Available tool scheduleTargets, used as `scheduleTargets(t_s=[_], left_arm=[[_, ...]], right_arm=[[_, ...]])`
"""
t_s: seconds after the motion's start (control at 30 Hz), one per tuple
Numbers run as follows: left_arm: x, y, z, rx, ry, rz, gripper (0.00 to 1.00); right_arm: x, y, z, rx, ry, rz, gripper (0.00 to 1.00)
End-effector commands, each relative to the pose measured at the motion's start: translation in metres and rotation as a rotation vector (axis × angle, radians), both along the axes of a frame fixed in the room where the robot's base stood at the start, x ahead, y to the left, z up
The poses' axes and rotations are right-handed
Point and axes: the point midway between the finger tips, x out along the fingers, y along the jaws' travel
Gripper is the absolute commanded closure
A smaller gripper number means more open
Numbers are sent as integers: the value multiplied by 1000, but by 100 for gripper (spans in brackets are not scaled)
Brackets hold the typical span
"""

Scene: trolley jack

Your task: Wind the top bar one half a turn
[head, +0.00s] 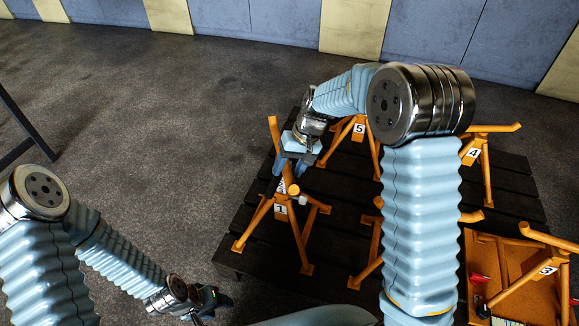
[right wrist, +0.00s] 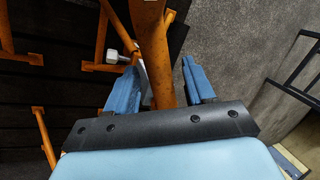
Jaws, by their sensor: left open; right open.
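Stand one is an orange tripod marked "1" (head: 281,210) on a dark slatted platform. Its orange top bar (head: 274,132) slants up and away to the left in the head view. My right gripper (head: 294,163), with blue fingers, is open at this bar. In the right wrist view the bar (right wrist: 156,60) passes between the two open fingers (right wrist: 160,88), and the gripper's dark front edge hides its near end. A silvery bolt head (right wrist: 113,57) shows beside the bar. My left gripper (head: 213,302) is open and empty, low over the floor at the lower left.
Orange stands marked "5" (head: 358,128), "4" (head: 472,153) and "3" (head: 546,269) stand behind and to the right. The platform (head: 228,258) carries the stands. My right arm hides part of the middle. Grey floor (head: 130,130) on the left is clear.

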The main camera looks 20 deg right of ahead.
Motion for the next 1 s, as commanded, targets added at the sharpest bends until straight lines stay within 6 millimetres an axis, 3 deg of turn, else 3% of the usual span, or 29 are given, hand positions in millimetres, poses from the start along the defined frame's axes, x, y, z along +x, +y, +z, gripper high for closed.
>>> scheduleTargets(t_s=[0.2,0.53,1.0], left_arm=[[0,0,0,0,0,0,46],[0,0,0,0,0,0,46],[0,0,-1,0,0,0,46]], right_arm=[[0,0,0,0,0,0,48],[0,0,0,0,0,0,99],[0,-4,0,-1,1,29,100]])
